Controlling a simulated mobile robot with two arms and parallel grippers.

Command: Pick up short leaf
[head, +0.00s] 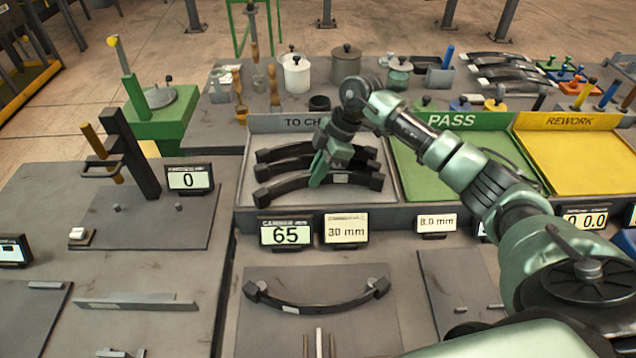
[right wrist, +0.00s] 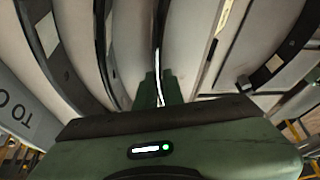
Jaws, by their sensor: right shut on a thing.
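Three dark curved leaves lie one behind another in the grey TO CHECK tray (head: 388,192). My right gripper (head: 318,180) reaches down into this tray and is shut on the front leaf (head: 285,189), near its middle. In the right wrist view its fingers (right wrist: 160,88) pinch a thin leaf edge (right wrist: 159,60), with more leaves on both sides. The middle leaf (head: 272,170) and the back leaf (head: 275,154) are partly hidden by the gripper. I cannot tell whether the held leaf is clear of the tray. My left gripper is not in view.
Another curved leaf (head: 318,307) rests on a plate in front. The green PASS tray (head: 420,175) and yellow REWORK tray (head: 580,165) are to the right, PASS partly behind my arm. Displays (head: 285,234) line the tray fronts. Pots (head: 297,75) stand behind.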

